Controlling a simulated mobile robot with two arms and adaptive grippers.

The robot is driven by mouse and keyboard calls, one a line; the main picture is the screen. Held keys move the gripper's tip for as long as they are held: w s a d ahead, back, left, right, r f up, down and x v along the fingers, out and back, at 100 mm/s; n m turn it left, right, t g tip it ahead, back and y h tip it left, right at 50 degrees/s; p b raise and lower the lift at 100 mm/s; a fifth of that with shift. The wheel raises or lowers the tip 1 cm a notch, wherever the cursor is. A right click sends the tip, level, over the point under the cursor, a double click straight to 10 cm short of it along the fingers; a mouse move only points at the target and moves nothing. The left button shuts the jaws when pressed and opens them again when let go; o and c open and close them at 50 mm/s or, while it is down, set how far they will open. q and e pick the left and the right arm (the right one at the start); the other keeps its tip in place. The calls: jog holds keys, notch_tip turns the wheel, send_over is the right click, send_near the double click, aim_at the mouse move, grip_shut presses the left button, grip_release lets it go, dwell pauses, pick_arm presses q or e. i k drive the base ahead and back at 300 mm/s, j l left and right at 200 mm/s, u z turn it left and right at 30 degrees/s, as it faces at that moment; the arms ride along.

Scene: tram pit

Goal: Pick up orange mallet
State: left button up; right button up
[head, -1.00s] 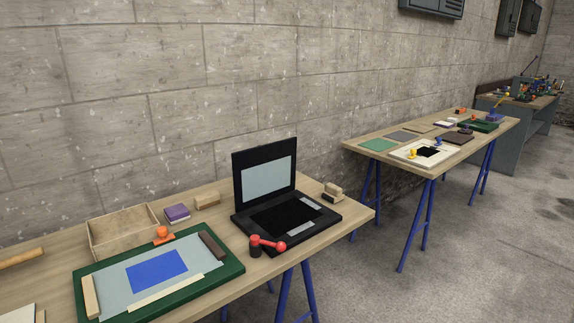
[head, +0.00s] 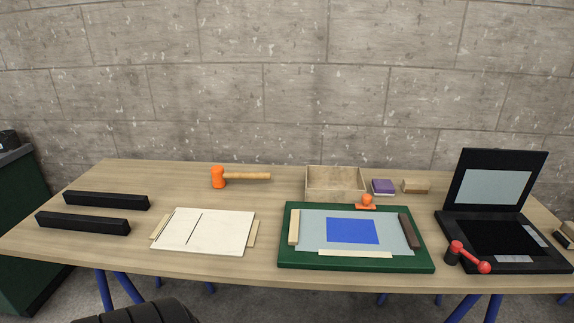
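The orange mallet (head: 219,177) lies on the wooden table in the head view, toward the back and left of the middle. Its orange head is at the left and its light wooden handle points right. Nothing touches it. Neither of my grippers shows in the head view.
The table (head: 130,247) stands against a block wall. Two black bars (head: 105,200) lie left of the mallet, a white board (head: 203,231) in front, a wooden box (head: 335,184) to its right. A green-framed board (head: 357,262) and a black hinged case (head: 500,225) are farther right.

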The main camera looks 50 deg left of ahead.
aim_at(218, 174)
jog(key=u, duration=2.05)
